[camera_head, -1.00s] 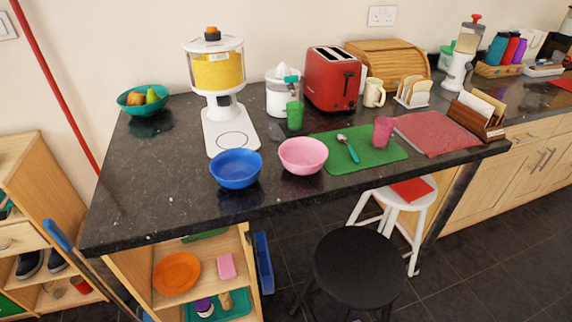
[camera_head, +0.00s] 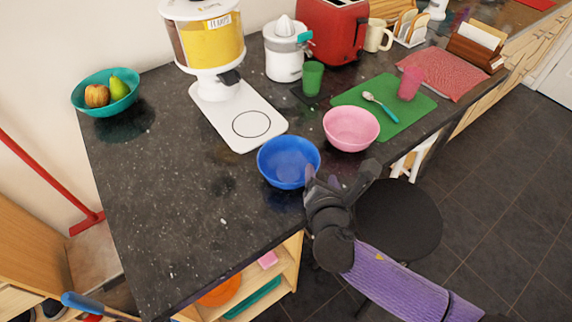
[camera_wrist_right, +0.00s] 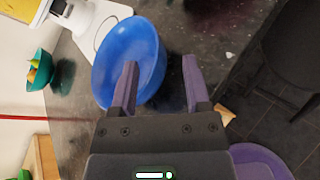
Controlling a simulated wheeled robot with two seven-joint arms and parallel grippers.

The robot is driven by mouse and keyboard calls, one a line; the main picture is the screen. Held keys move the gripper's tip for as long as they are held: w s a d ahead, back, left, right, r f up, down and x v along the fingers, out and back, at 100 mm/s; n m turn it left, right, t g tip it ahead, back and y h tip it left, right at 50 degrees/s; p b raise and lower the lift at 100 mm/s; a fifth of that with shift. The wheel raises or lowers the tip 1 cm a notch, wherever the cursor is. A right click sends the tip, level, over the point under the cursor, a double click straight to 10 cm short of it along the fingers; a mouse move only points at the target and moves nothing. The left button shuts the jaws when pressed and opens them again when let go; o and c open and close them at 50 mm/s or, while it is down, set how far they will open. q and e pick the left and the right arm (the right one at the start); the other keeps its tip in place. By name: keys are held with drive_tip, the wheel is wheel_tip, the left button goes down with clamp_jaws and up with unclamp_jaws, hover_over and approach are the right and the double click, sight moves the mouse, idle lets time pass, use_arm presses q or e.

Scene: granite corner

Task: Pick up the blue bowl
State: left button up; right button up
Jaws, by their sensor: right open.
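The blue bowl (camera_head: 288,161) stands upright and empty near the front edge of the dark granite counter, in front of the white dispenser base. It also shows in the right wrist view (camera_wrist_right: 143,45). My right gripper (camera_head: 341,173) is open at the bowl's right front side, its arm coming from the lower right. In the right wrist view its two fingers (camera_wrist_right: 160,82) are apart; the left finger overlaps the bowl and the right finger is over the counter beside it. I cannot tell whether the finger touches the bowl. My left gripper is not in view.
A pink bowl (camera_head: 351,129) stands close to the right of the blue bowl. The cereal dispenser (camera_head: 208,50) is behind it. A teal fruit bowl (camera_head: 107,92) is at the far left. A black stool (camera_head: 405,222) stands below the counter. The counter's left part is clear.

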sight(318, 167)
drive_tip(key=b+x, duration=0.1)
drive_tip(key=x, duration=0.3)
drive_tip(key=shift+s+a+f, duration=0.1)
drive_tip(key=shift+s, duration=0.1)
clamp_jaws()
idle(1.1)
